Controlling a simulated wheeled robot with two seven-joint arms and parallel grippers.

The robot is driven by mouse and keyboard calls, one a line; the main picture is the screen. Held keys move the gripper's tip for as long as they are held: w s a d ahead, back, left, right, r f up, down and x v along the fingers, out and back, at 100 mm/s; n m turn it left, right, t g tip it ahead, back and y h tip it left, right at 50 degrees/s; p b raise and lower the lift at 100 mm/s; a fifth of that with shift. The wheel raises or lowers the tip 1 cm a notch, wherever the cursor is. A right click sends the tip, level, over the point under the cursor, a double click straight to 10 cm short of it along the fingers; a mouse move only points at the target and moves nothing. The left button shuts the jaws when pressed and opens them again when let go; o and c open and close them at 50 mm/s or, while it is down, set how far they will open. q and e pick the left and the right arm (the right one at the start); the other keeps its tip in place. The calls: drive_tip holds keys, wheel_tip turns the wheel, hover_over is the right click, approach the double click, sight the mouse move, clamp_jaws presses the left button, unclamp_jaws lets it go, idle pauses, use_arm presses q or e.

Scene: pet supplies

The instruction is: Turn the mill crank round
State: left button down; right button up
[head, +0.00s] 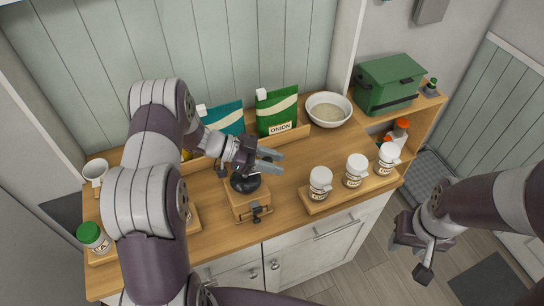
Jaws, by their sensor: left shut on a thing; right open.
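The mill (249,204) stands on the wooden counter, with a wooden box body, a dark round top and a small drawer knob at its front. My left gripper (270,161) is just above the mill's top, its grey fingers pointing right. It is shut on the mill crank, which is mostly hidden by the fingers and hand. My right gripper (411,262) is open and empty, out over the floor to the right of the counter.
Three white jars (320,184) stand on a wooden tray at the right front. Behind the mill are a green onion pouch (277,112), a teal pouch (224,118) and a white bowl (328,110). A green-lidded jar (94,237) and white mug (95,173) are at left.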

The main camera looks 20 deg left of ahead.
use_arm(q)
drive_tip(key=shift+s+r+m+g, duration=0.1)
drive_tip(key=shift+s+m+g, duration=0.05)
drive_tip(key=shift+m+g, duration=0.2)
idle(0.3)
drive_tip(key=c, duration=1)
unclamp_jaws()
drive_tip(key=shift+o, duration=0.9)
drive_tip(key=shift+s, duration=0.1)
drive_tip(key=shift+a, duration=0.1)
